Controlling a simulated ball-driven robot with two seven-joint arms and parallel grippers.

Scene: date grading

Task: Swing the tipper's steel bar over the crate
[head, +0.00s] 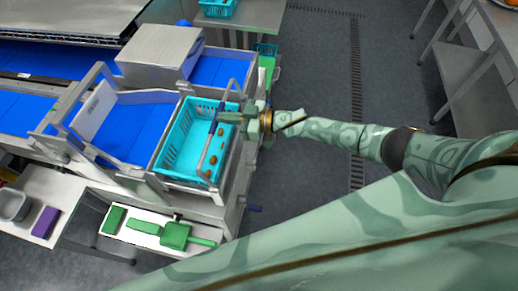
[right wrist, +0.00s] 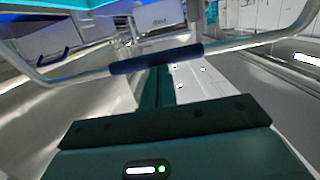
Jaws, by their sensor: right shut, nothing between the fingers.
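The turquoise crate (head: 172,150) sits in the tipper's metal frame, with a few brown dates inside. The tipper's steel bar (head: 205,155) appears across the crate's right part in the head view, its dark blue sleeve (head: 214,121) near the middle. My right gripper (head: 222,117) is shut and empty, its fingertips at the sleeve. In the right wrist view the bar (right wrist: 235,45) spans the picture and its sleeve (right wrist: 156,59) crosses right at the tips of the closed fingers (right wrist: 155,85). Whether they touch is unclear. My left gripper is out of view.
A blue conveyor belt (head: 135,130) and a steel box (head: 160,52) lie left of and behind the crate. Green cleaning tools (head: 175,234) lie on a white shelf in front. A purple block (head: 45,222) is at lower left. Open floor (head: 310,80) lies to the right.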

